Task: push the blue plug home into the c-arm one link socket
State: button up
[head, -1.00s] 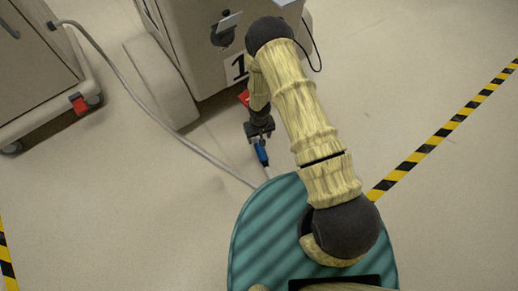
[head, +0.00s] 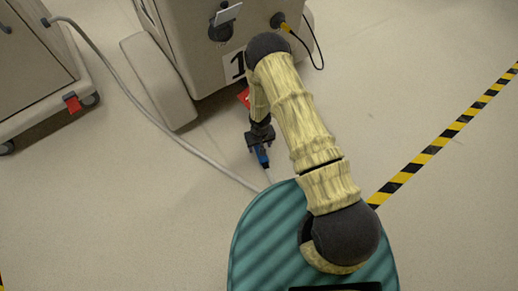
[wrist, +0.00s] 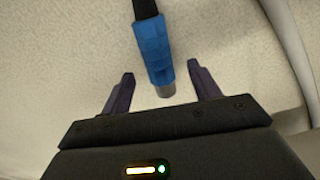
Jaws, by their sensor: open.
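The blue plug (head: 262,157) shows just below my gripper (head: 260,137) in the head view. In the wrist view the blue plug (wrist: 152,48) has a dark cable end at the top and a grey metal tip towards my palm. My gripper (wrist: 161,76) is open, with the tip end of the plug between its fingers and a gap on each side. Whether the plug rests on anything is unclear. The c-arm marked 1 (head: 185,55) stands at the top. On its face is a round dark socket (head: 221,32) with a raised pale flap; its label is unreadable.
A yellow plug (head: 286,27) with a black cable sits in another port of the c-arm. A grey cable (head: 150,117) runs across the floor from a cart (head: 40,65) at left. Black-and-yellow tape (head: 440,140) crosses the right floor, which is otherwise clear.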

jog(key=shift+d+f+b, duration=0.1)
jog(key=shift+f+b, duration=1.15)
jog(key=shift+f, duration=0.75)
jog(key=shift+r, duration=0.1)
jog(key=c, duration=1.3)
notch_tip(320, 180, up, 10)
jog(key=p, duration=0.6)
jog(key=shift+p, duration=0.3)
